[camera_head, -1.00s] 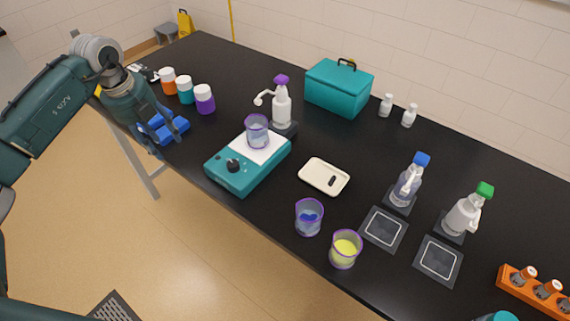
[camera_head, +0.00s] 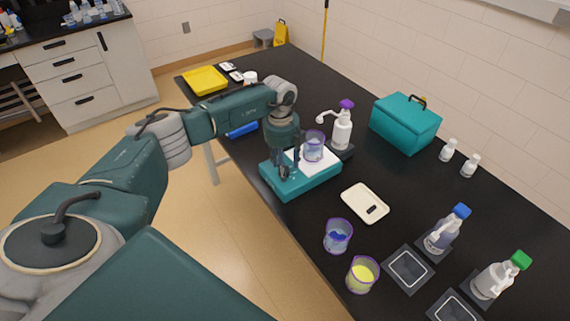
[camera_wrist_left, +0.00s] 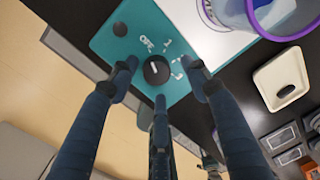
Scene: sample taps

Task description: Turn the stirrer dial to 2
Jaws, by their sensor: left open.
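The teal stirrer (camera_head: 305,184) stands on the black bench with a purple-rimmed beaker (camera_head: 313,148) on its white plate. Its black dial (camera_wrist_left: 156,70) shows in the left wrist view, with white markings beside it; "OFF" is readable and the dial's white mark points roughly towards it. My left gripper (camera_head: 285,172) is over the dial end of the stirrer, pointing down. In the left wrist view its fingers (camera_wrist_left: 160,75) are spread, with the dial between the tips; I cannot tell whether any finger touches it. My right gripper is not in view.
Beakers with blue (camera_head: 338,237) and yellow (camera_head: 362,274) contents stand in front. A teal box (camera_head: 405,122) is farther back.

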